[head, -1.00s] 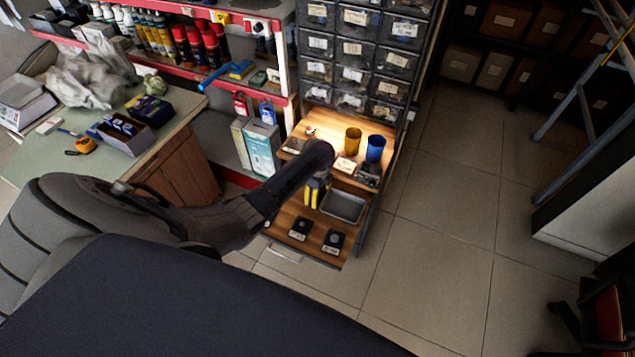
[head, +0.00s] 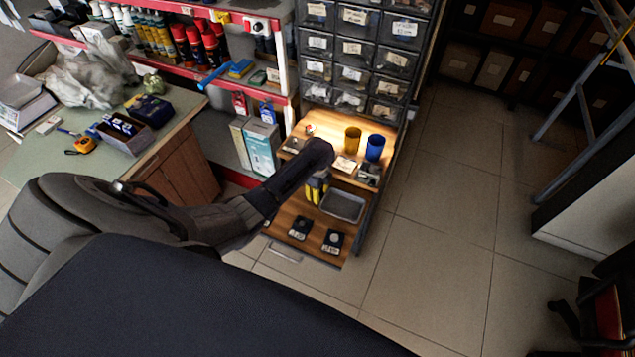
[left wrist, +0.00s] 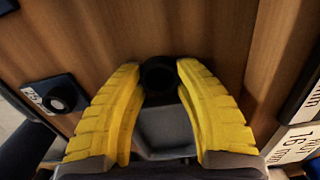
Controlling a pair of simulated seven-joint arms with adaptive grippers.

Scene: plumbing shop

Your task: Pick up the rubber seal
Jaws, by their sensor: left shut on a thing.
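The rubber seal (left wrist: 158,76) is a small black ring in the left wrist view, between the tips of my left gripper's yellow fingers. My left gripper (left wrist: 160,72) is shut on it, over brown wood. In the head view my left gripper (head: 317,190) is at the lower wooden drawer, beside a grey tray; the seal is too small or hidden to make out there. My right gripper is not in view.
The grey tray (head: 343,206) lies right of the gripper. Two black labelled blocks (head: 299,228) (head: 333,242) sit near the drawer front. An amber cup (head: 352,140) and a blue cup (head: 375,148) stand on the shelf above.

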